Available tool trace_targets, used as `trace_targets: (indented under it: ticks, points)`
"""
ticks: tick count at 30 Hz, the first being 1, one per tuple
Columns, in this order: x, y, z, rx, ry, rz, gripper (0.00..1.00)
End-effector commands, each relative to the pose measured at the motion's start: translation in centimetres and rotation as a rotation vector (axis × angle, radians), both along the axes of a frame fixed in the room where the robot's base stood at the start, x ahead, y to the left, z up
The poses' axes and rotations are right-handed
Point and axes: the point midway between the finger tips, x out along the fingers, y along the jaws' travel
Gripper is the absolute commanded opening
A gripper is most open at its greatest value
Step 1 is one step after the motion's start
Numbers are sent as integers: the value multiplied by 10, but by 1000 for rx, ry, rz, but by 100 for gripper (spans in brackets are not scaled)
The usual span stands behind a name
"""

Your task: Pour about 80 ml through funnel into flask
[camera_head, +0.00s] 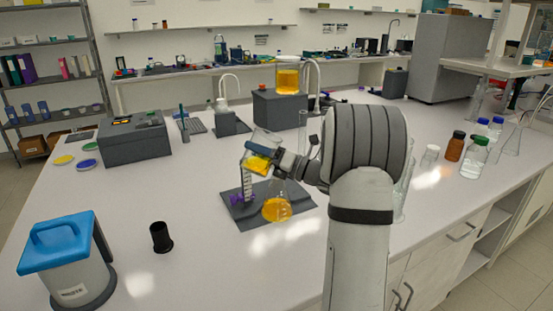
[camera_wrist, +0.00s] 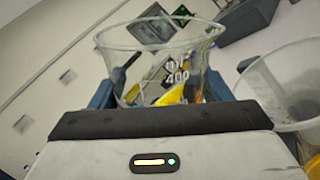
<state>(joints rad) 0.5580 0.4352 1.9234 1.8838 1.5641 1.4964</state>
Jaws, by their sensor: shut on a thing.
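My gripper (camera_head: 278,158) is shut on a glass beaker (camera_head: 262,142), held tilted in the air with yellow-orange liquid low in it. In the wrist view the beaker (camera_wrist: 165,52) sits between my blue fingers and shows a "ml 400" mark. A flask (camera_head: 277,209) with amber liquid stands on a dark base plate (camera_head: 240,213), below and slightly right of the beaker. I cannot make out the funnel clearly; the beaker and my gripper crowd the space above the flask. Whether liquid is flowing cannot be told.
Another beaker (camera_head: 288,79) with orange liquid stands on a dark box (camera_head: 280,109) behind. A blue-lidded container (camera_head: 62,255) and a black cup (camera_head: 160,237) stand front left. Bottles (camera_head: 455,146) stand at the right. The bench front left of the plate is mostly clear.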

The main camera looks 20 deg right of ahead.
Motion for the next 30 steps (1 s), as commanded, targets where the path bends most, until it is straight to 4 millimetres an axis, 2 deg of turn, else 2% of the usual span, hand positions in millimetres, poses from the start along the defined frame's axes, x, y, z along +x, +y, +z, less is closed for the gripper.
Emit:
trace_targets:
  ticks: [8,30]
  points:
    - [-3,5,6,-112,-70,0,39]
    - [-3,5,6,-110,-70,0,39]
